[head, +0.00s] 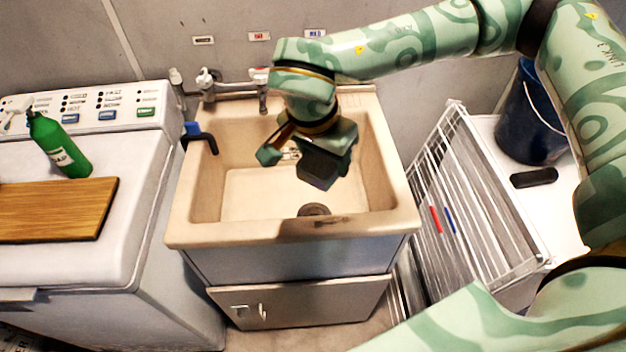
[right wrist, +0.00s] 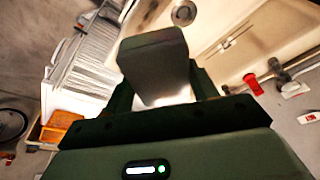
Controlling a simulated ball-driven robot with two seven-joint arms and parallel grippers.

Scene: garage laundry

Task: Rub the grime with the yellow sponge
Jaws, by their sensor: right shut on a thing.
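My right gripper (head: 307,152) hangs over the basin of the beige sink (head: 185,225), shut on a dark grey block (head: 325,168). The block also shows between the fingers in the right wrist view (right wrist: 152,50). No yellow shows on it, so I cannot tell whether it is the sponge. A dark brownish patch (head: 335,222) lies on the sink's front rim; I cannot tell whether it is grime or shadow. A dark smear (right wrist: 228,44) shows on the sink in the right wrist view. The block appears to be above the basin floor. My left gripper is not in view.
A faucet (head: 262,95) stands at the sink's back. A washer with a green bottle (head: 60,145) and a wooden board (head: 55,208) is at left. A white drying rack (head: 470,190) and a dark blue bucket (head: 530,120) are at right.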

